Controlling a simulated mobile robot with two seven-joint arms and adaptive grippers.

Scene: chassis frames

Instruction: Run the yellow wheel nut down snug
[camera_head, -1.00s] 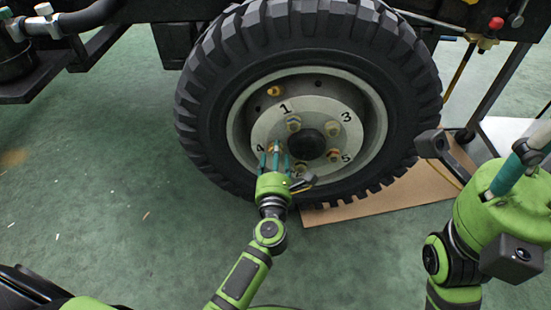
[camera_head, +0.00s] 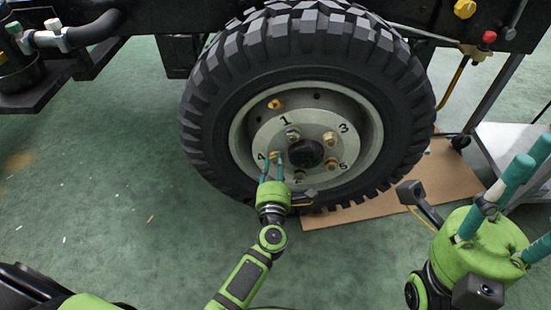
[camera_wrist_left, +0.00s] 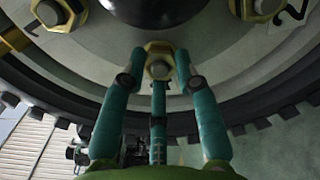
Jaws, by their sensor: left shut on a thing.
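The wheel (camera_head: 208,118) has a pale hub plate with numbered studs around a dark centre cap (camera_head: 305,153). The yellow wheel nut (camera_head: 275,156) is at the stud marked 4, on the hub's left side. In the left wrist view the nut (camera_wrist_left: 158,50) is a yellow hexagon seated around a grey stud end, close to the plate. My left gripper (camera_head: 272,162) is shut on it, its teal fingers around the nut from below. Any thin gap behind the nut cannot be made out. My right gripper (camera_head: 530,180) is open, well right of the wheel, with nothing visible between its fingers.
Other nuts sit at studs 1 (camera_head: 293,134), 3 (camera_head: 330,138) and 5 (camera_head: 331,163). A brown board (camera_head: 445,172) lies under the wheel. A white cart (camera_head: 505,145) stands at right. The green floor at left is mostly clear.

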